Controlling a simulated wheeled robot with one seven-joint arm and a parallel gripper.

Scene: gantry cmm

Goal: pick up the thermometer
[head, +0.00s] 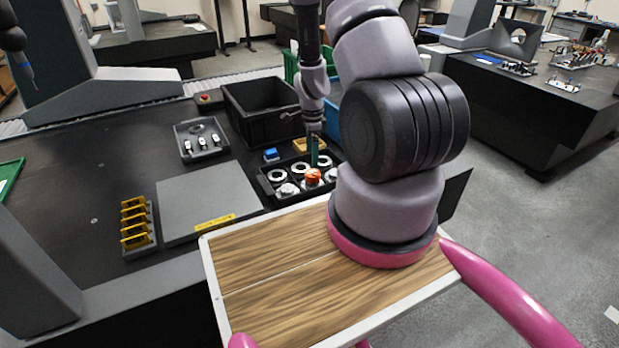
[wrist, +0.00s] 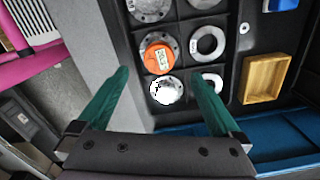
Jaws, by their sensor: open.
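No thing in view is plainly marked as a thermometer. An orange round thing with a pale printed face (head: 313,177) sits in a black compartment tray among metal ring parts; it also shows in the wrist view (wrist: 159,52), and I cannot tell for sure that it is the thermometer. My gripper (wrist: 158,76) is open and empty, its two green fingers apart. In the wrist view the orange thing lies just past the fingertips, between their lines. A bright white round part (wrist: 166,90) shows between the fingers. In the head view my gripper (head: 313,150) hangs over the tray's back part.
The black compartment tray (head: 262,186) holds several metal rings. A yellow wooden box (wrist: 266,78) and a blue block (head: 271,155) are close by. A large black bin (head: 250,110) stands behind. A grey plate (head: 185,205) and yellow blocks in a rack (head: 136,222) lie left.

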